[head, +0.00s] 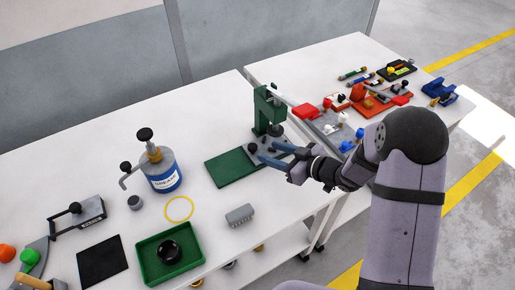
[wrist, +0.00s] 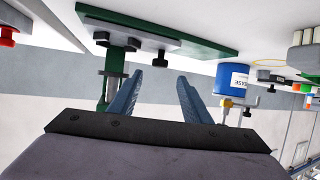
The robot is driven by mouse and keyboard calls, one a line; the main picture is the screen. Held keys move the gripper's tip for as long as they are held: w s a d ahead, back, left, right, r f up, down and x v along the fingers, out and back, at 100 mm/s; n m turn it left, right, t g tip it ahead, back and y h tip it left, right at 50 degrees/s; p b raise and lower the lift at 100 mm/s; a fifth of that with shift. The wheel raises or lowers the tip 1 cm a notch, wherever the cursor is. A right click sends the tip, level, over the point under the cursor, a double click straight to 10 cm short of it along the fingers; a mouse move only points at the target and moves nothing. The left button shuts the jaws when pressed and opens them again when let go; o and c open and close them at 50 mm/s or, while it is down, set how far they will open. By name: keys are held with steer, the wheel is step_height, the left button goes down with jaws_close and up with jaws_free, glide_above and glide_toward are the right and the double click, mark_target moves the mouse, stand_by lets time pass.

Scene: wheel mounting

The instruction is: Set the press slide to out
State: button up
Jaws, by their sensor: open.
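The green press (head: 262,108) stands at the right end of its green base plate (head: 225,170). Its grey slide (head: 258,143) lies at the column's foot, partly covered by my fingers. In the wrist view the picture is inverted: the grey slide (wrist: 140,34) sits on the plate (wrist: 205,43), with a dark knob (wrist: 160,57) on its outer end. My gripper (head: 262,152) is open at the slide; in the wrist view its blue fingertips (wrist: 160,76) are on either side of the knob's line. Whether they touch the knob, I cannot tell.
A blue grease pot (head: 164,176) stands left of the plate, with a yellow ring (head: 179,209) in front. A grey block (head: 240,215) and a green tray (head: 150,265) lie nearer. A red tray (head: 375,103) with parts is on the right table.

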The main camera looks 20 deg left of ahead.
mark_target(253, 146)
steer(key=shift+p+x, duration=0.5)
steer(key=shift+x, duration=3.05)
steer(key=shift+f, duration=0.1)
